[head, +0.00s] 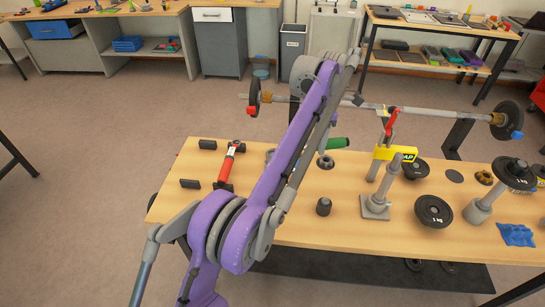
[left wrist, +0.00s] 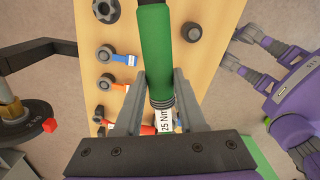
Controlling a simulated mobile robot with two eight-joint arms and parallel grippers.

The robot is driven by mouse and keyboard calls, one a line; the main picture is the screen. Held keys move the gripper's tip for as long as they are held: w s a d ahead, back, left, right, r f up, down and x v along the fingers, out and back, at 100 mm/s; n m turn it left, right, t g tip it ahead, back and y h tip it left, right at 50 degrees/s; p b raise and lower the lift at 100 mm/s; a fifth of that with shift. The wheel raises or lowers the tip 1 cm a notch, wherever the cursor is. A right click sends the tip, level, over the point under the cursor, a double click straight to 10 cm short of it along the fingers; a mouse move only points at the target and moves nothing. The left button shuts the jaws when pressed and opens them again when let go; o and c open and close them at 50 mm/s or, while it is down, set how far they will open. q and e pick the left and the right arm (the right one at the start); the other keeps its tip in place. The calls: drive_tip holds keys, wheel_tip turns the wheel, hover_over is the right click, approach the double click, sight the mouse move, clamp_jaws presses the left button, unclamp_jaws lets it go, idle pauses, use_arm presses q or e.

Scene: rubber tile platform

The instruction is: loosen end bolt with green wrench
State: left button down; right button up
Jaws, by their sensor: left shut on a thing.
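My left gripper (left wrist: 160,74) is shut on the green wrench (left wrist: 155,45). Its fingers lie on both sides of the green handle, by a white label reading 25 Nm. In the head view the wrench's green handle (head: 338,143) sticks out to the right above the table, and my purple left arm hides most of the gripper. A barbell (head: 430,114) lies across the back. Its left plate (head: 253,97) has a red cube below; a gold collar sits near the right plate (head: 508,120). I cannot make out the end bolt. My right gripper is not identifiable in either view.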

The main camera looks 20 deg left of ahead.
use_arm(q)
drive_tip(key=shift+r+p, duration=0.75)
drive_tip(key=shift+p, duration=0.4)
use_arm(e)
drive_tip(key=shift+w+r, duration=0.2)
drive_tip(key=shift+r, duration=0.55)
drive_tip(key=shift+w+r, duration=0.2)
drive_tip(key=shift+r, duration=0.5)
idle(0.3)
use_arm(q)
drive_tip(key=shift+r, duration=0.15)
use_arm(e)
drive_tip(key=shift+r, duration=0.1)
use_arm(q)
drive_tip(key=shift+r+p, duration=1.3)
drive_tip(key=shift+r, duration=0.65)
drive_tip(key=shift+f, duration=0.1)
use_arm(e)
drive_tip(key=r, duration=0.1)
drive_tip(key=w+r, duration=0.1)
drive_tip(key=r, duration=0.1)
drive_tip(key=shift+w+r, duration=0.1)
use_arm(q)
drive_tip(key=shift+s+d, duration=0.1)
